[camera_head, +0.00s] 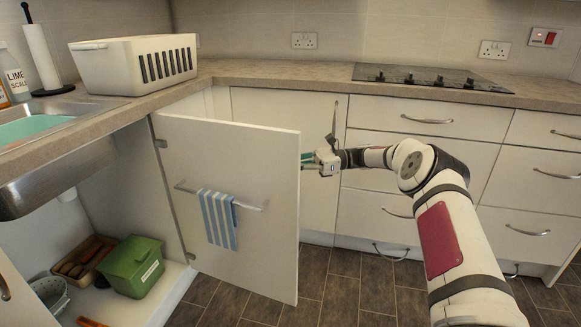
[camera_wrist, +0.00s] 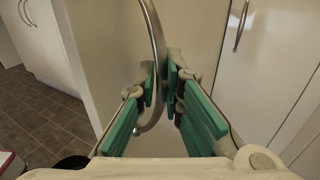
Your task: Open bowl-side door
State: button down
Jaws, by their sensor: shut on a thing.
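The white cabinet door (camera_head: 250,150) under the sink stands swung wide open, with its inner face and a towel rail toward the head camera. A grey bowl (camera_head: 50,293) sits on the cabinet floor at lower left. My gripper (camera_head: 307,157) is at the door's free edge, on its outer side, partly hidden by the door. In the wrist view, the green-padded fingers (camera_wrist: 161,88) are closed around the curved metal door handle (camera_wrist: 152,35). The handle is hidden in the head view.
A green box (camera_head: 132,266) and a brown tray (camera_head: 84,258) stand inside the cabinet. A striped cloth (camera_head: 218,219) hangs on the door's rail. Closed drawers (camera_head: 420,160) line the right side. Dark tiled floor (camera_head: 340,285) is clear in front of them.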

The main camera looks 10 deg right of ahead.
jog(key=shift+a+r, duration=0.1)
jog(key=c, duration=1.7)
grip_release()
jog(key=shift+d, duration=3.75)
